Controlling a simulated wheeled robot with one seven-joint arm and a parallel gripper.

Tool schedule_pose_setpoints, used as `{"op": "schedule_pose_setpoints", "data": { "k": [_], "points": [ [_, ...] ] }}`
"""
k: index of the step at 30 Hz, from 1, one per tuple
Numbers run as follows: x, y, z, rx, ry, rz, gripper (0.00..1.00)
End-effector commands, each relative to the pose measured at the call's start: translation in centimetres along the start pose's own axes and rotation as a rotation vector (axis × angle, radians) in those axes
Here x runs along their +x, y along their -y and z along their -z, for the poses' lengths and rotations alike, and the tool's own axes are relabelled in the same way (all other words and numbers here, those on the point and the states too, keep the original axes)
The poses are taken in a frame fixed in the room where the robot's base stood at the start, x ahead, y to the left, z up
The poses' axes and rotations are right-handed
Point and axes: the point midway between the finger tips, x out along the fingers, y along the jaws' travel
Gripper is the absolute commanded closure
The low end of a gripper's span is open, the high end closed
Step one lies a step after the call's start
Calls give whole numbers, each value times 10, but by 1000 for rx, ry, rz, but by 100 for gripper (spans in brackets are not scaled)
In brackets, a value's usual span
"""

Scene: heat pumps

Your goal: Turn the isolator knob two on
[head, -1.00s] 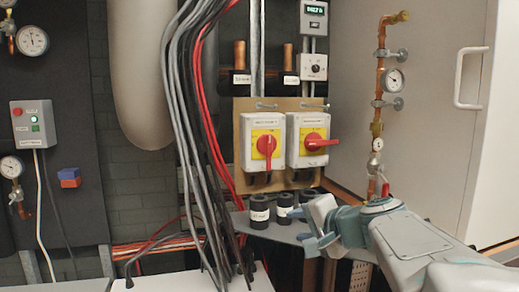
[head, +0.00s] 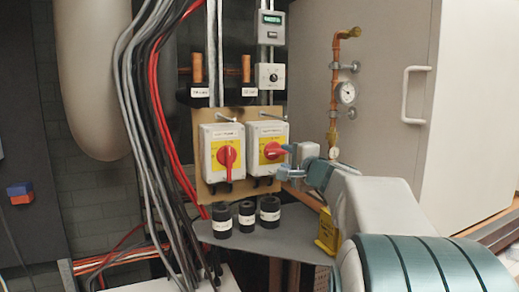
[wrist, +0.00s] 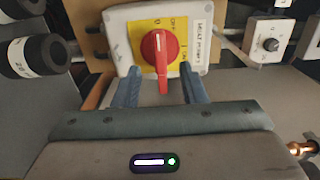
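Two grey isolator boxes with yellow plates and red knobs sit side by side on a tan backboard (head: 209,118). The left knob (head: 228,156) has its handle upright. The right knob (head: 273,151) has its handle lying sideways, pointing right; the box labels are too small to read surely. My gripper (head: 291,160) is at the right box, coming from the right. In the wrist view, the red knob (wrist: 160,50) lies between the two open fingers of my gripper (wrist: 159,85), its handle pointing toward the palm. Gaps show on both sides of the handle.
Several black capped pipe stubs (head: 246,213) stand on a grey shelf (head: 265,240) below the boxes. Hanging cables (head: 150,110) run left of them. A copper pipe with a gauge (head: 346,92) and a white cabinet handle (head: 414,95) are on the right.

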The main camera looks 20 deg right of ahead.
Motion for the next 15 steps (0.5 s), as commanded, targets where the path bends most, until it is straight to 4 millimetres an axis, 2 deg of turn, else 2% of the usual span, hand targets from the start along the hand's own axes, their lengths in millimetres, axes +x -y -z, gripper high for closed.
{"op": "schedule_pose_setpoints", "data": {
  "k": [1,6,15],
  "points": [
    [10,3,0,1,2,-2,62],
    [33,2,-1,1,2,-1,62],
    [46,0,-1,-1,1,0,62]
  ]
}}
